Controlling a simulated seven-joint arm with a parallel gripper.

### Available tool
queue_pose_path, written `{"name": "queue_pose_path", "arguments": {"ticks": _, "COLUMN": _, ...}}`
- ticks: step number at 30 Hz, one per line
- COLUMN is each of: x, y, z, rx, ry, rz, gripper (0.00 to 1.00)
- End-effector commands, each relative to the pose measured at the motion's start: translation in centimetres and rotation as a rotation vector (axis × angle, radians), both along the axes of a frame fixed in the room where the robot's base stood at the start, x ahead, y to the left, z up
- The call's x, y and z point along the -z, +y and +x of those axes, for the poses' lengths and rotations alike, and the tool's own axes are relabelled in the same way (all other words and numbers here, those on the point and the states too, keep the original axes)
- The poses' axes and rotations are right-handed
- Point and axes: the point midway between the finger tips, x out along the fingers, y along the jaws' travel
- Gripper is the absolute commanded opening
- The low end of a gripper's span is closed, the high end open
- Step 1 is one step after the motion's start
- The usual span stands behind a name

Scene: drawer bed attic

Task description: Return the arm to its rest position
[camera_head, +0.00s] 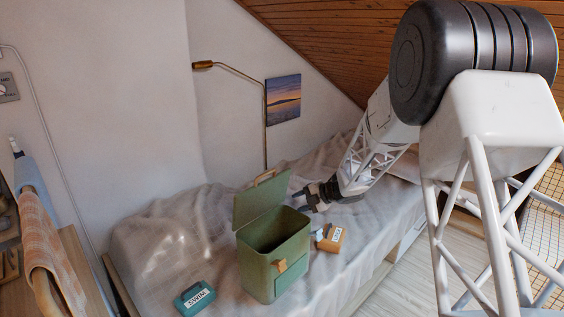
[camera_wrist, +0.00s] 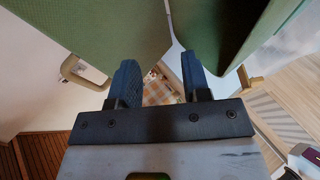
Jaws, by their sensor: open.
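My gripper (camera_head: 308,196) is at the end of my arm, above the bed and close to the right side of a green box. In the wrist view my gripper (camera_wrist: 158,78) shows two dark fingers spread apart with nothing between them. The green box (camera_head: 262,270) stands on the bed with its lid (camera_head: 258,205) raised. Whether the fingers touch the box or lid I cannot tell. The inside of the box looks dark, and its bottom is hidden.
A teal labelled case (camera_head: 194,297) and an orange-brown labelled case (camera_head: 330,238) lie on the grey bed cover (camera_head: 165,250) either side of the box. A wall lamp (camera_head: 265,120) rises behind. The sloped wooden ceiling (camera_head: 330,40) is low above my arm. Open floor (camera_head: 385,288) lies right.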

Motion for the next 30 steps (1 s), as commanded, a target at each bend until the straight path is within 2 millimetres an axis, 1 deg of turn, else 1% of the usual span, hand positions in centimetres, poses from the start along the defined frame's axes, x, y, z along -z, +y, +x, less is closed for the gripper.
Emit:
{"name": "queue_pose_path", "arguments": {"ticks": 5, "x": -2.0, "y": -0.5, "z": 0.1, "rx": 0.084, "ry": -0.014, "rz": -0.004, "gripper": 0.44}}
{"name": "queue_pose_path", "arguments": {"ticks": 7, "x": -3.2, "y": -0.8, "z": 0.1, "rx": 0.145, "ry": -0.019, "rz": -0.005, "gripper": 0.44}}
{"name": "queue_pose_path", "arguments": {"ticks": 13, "x": -8.1, "y": -2.8, "z": -0.3, "rx": 0.392, "ry": -0.030, "rz": -0.001, "gripper": 0.44}}
{"name": "queue_pose_path", "arguments": {"ticks": 17, "x": -11.3, "y": -4.6, "z": -1.4, "rx": 0.578, "ry": -0.022, "rz": 0.011, "gripper": 0.44}}
{"name": "queue_pose_path", "arguments": {"ticks": 18, "x": -12.3, "y": -5.2, "z": -1.9, "rx": 0.634, "ry": -0.017, "rz": 0.016, "gripper": 0.44}}
{"name": "queue_pose_path", "arguments": {"ticks": 23, "x": -15.6, "y": -7.8, "z": -4.4, "rx": 0.857, "ry": 0.018, "rz": 0.041, "gripper": 0.44}}
{"name": "queue_pose_path", "arguments": {"ticks": 26, "x": -17.3, "y": -9.4, "z": -6.4, "rx": 0.994, "ry": 0.048, "rz": 0.061, "gripper": 0.44}}
{"name": "queue_pose_path", "arguments": {"ticks": 29, "x": -18.8, "y": -10.9, "z": -8.8, "rx": 1.127, "ry": 0.090, "rz": 0.086, "gripper": 0.44}}
{"name": "queue_pose_path", "arguments": {"ticks": 30, "x": -19.3, "y": -11.5, "z": -9.9, "rx": 1.179, "ry": 0.108, "rz": 0.096, "gripper": 0.44}}
